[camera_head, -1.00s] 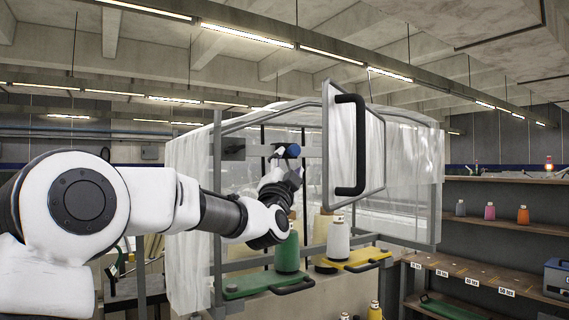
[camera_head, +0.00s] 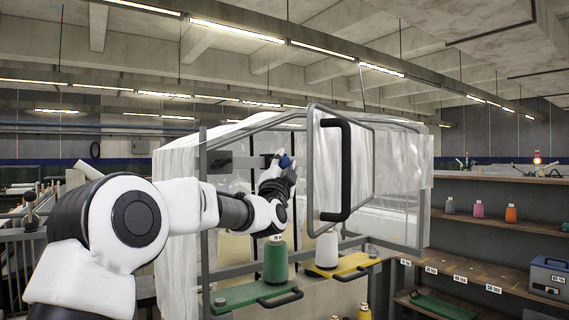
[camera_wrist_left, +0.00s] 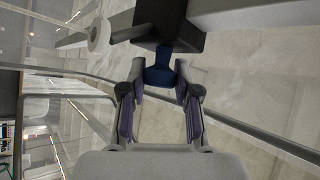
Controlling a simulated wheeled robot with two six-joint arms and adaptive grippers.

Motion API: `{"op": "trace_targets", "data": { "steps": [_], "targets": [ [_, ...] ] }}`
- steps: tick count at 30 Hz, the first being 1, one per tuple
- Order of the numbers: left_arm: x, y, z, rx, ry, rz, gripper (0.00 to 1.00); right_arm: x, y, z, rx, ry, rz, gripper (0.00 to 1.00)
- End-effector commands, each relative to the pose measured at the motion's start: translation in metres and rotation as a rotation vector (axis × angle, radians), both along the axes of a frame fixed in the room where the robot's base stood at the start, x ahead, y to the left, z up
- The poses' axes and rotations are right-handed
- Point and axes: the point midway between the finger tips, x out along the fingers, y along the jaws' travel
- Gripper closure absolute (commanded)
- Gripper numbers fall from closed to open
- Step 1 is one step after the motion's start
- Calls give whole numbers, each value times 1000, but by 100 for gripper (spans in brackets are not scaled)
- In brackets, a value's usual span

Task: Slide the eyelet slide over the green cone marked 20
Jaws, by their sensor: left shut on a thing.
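My left gripper (camera_head: 279,170) is up inside the clear-curtained frame. In the left wrist view its fingers (camera_wrist_left: 160,82) are shut on a blue knob (camera_wrist_left: 158,76), which also shows in the head view (camera_head: 286,161). The knob sits under a dark block (camera_wrist_left: 170,22). A bar runs left from the block to a pale ring (camera_wrist_left: 98,35), which looks like the eyelet. The green cone (camera_head: 275,262) stands upright on a green tray (camera_head: 236,296), below the gripper. The small label at its top is too small to read surely. My right gripper is not in view.
A white cone (camera_head: 327,249) stands on a yellow tray (camera_head: 352,265) right of the green one. A grey-framed panel with a black handle (camera_head: 336,170) hangs in front, right of the gripper. Shelves (camera_head: 480,222) with small cones and a blue box (camera_head: 550,277) are at right.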

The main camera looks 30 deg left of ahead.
Motion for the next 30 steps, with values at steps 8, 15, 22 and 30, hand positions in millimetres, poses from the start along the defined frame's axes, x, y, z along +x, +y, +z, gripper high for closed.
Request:
{"op": "trace_targets", "data": {
  "steps": [8, 15, 22, 30],
  "targets": [
    [-8, 4, -1, 1, 0, 1, 100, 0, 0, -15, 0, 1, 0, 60],
    [-8, 4, 0, 1, 0, 1, 44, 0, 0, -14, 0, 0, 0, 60],
    [-8, 4, 0, 1, 1, 0, 44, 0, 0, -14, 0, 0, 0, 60],
    [-27, -4, -13, -1, 3, -1, 44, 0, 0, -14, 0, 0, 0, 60]
  ]
}}
